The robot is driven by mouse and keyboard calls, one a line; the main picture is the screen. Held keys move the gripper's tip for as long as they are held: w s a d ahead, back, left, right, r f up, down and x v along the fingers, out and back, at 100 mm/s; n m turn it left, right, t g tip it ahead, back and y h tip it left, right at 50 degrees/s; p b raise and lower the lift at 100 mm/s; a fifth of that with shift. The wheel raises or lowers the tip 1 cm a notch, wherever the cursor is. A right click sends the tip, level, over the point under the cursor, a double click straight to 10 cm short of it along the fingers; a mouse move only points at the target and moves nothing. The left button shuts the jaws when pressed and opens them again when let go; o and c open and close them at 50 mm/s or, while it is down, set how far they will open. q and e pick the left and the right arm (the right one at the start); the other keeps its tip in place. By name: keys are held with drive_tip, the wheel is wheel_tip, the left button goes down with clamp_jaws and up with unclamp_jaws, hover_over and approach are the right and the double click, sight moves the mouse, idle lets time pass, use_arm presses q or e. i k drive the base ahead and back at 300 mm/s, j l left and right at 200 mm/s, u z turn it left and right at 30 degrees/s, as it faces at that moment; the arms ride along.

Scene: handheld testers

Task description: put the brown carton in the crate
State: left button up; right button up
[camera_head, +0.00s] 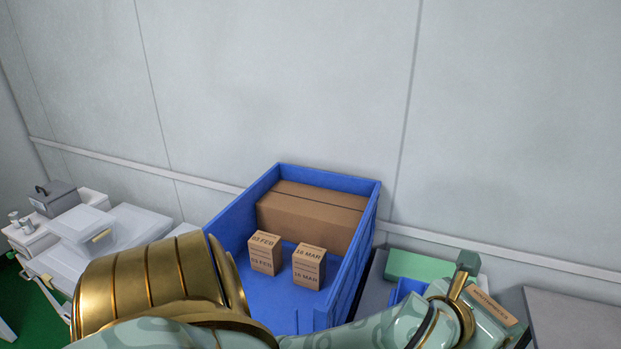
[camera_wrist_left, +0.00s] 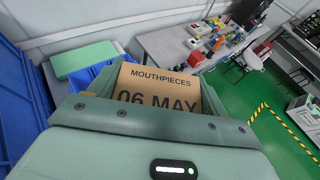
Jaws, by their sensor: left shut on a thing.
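A brown carton (camera_wrist_left: 158,90) marked "MOUTHPIECES" and "06 MAY" is between the jaws of my left gripper in the wrist view. In the head view, my left gripper (camera_head: 484,303) is at the lower right, and part of the carton (camera_head: 492,306) shows in it. The gripper is shut on the carton, outside the crate and to its right. The blue crate (camera_head: 364,248) stands against the wall, open at the top. Its near left part is hidden by my arm. My right gripper is not in view.
The crate holds a long brown box (camera_head: 310,218) at the back and two small cartons, "03 FEB" (camera_head: 265,254) and "16 MAR" (camera_head: 308,267). Bare blue floor shows in front of them. A green-topped box (camera_head: 418,266) is right of the crate. White containers (camera_head: 85,226) stand at left.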

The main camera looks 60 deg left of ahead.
sight(267, 308)
drive_tip(key=j+u, duration=0.2)
drive_tip(key=u, duration=0.2)
drive_tip(key=k+j+u, duration=0.1)
drive_tip(key=u, duration=0.35)
drive_tip(key=j+u, duration=0.4)
drive_tip(key=i+l, duration=0.05)
drive_tip(key=l, duration=0.05)
